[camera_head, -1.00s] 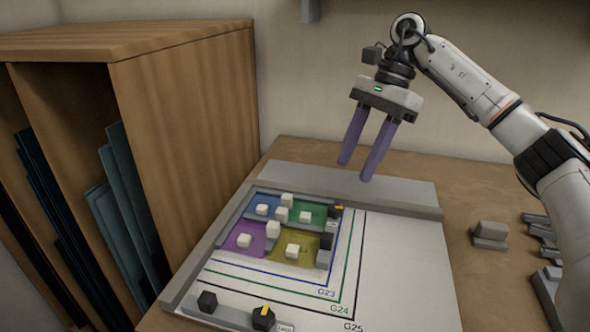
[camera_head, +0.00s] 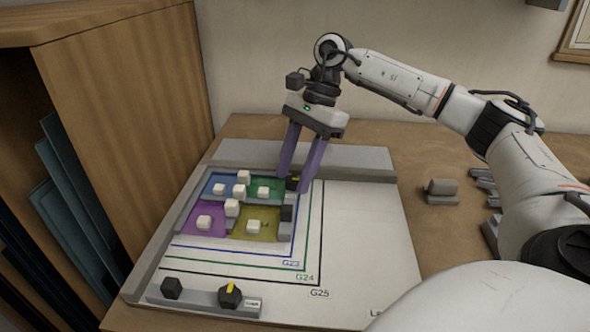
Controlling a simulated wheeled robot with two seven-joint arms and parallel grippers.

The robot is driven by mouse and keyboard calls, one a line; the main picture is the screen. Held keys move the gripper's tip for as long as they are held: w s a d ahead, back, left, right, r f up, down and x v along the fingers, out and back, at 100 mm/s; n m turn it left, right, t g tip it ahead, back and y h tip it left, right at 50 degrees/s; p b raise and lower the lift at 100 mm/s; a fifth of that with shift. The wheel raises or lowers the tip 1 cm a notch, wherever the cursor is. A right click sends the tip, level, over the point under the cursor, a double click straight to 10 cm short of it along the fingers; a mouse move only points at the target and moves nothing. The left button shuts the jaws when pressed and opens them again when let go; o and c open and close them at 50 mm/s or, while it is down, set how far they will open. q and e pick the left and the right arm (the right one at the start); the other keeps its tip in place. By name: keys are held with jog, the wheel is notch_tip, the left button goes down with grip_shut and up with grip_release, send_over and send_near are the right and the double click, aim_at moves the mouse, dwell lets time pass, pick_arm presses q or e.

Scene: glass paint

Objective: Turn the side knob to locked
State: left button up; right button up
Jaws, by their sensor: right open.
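A small black knob with a yellow mark (camera_head: 293,183) sits at the far right corner of the coloured glass panel. My right gripper (camera_head: 294,181) is open, with its two purple fingers pointing down on either side of this knob. I cannot tell whether the fingers touch it. A second black knob (camera_head: 230,295) with a yellow pointer stands on the grey front bar (camera_head: 200,298), beside a small label. The panel has blue, green, purple and yellow (camera_head: 262,224) panes with several white blocks on them. My left gripper is not in view.
The white board (camera_head: 360,235) has nested outlines marked G23, G24 and G25, and its right part is clear. A grey rail (camera_head: 350,158) runs along its back. A wooden rack (camera_head: 125,120) stands close on the left. Grey blocks (camera_head: 441,190) lie on the right.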

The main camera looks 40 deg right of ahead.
jog(key=c, duration=1)
jog(key=shift+c, duration=0.2)
